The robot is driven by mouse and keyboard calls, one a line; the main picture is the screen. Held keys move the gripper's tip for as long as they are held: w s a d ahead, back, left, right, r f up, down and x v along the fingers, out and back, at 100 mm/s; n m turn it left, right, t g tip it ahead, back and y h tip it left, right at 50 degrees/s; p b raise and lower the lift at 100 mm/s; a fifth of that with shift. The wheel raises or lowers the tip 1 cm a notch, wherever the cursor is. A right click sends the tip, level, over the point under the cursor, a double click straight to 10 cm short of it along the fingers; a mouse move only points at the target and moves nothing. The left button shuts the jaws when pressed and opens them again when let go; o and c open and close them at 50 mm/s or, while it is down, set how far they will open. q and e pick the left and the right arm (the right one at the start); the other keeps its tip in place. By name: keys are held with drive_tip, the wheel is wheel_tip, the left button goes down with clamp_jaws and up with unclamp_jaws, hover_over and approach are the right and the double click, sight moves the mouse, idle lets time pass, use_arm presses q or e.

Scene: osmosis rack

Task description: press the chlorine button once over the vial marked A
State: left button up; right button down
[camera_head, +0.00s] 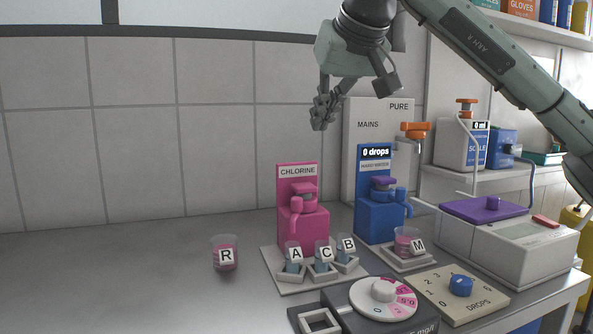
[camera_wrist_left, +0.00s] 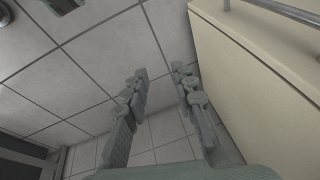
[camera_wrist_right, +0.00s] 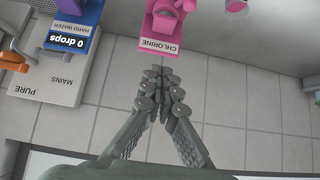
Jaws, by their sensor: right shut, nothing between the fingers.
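The pink chlorine dispenser (camera_head: 297,172) stands at the back of the bench, with a pink button (camera_head: 303,188) on its front and a spout below. The vial marked A (camera_head: 294,256) stands in a grey holder in front of it, left of vials C (camera_head: 324,256) and B (camera_head: 346,247). My right gripper (camera_head: 322,113) is shut and empty, high above the dispenser and clear of it. In the right wrist view its fingertips (camera_wrist_right: 160,72) point toward the dispenser (camera_wrist_right: 161,28). My left gripper (camera_wrist_left: 158,80) shows only in its wrist view, open and empty.
A blue hard-water dispenser (camera_head: 375,180) reading 0 drops stands right of chlorine. A beaker marked R (camera_head: 225,255) stands to the left, and a beaker marked M (camera_head: 409,243) to the right. A dial box (camera_head: 384,299) and a drops selector (camera_head: 461,292) are in front.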

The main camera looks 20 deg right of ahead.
hover_over(305, 186)
drive_tip(key=f, duration=0.4)
drive_tip(key=s+f, duration=0.1)
drive_tip(key=f, duration=0.2)
drive_tip(key=shift+p, duration=0.3)
wheel_tip(305, 186, down, 2)
drive_tip(key=shift+w+f, duration=0.15)
drive_tip(key=shift+f, duration=0.1)
use_arm(q)
drive_tip(key=shift+s+d+f, duration=0.1)
drive_tip(key=shift+s+f, duration=0.05)
drive_tip(key=shift+f, duration=0.5)
use_arm(e)
drive_tip(key=shift+d+f, duration=0.1)
drive_tip(key=shift+f, duration=0.65)
drive_tip(key=shift+f+b, duration=0.3)
drive_tip(key=shift+f, duration=0.1)
use_arm(q)
drive_tip(key=shift+r, duration=1.1)
use_arm(e)
drive_tip(key=shift+f, duration=0.55)
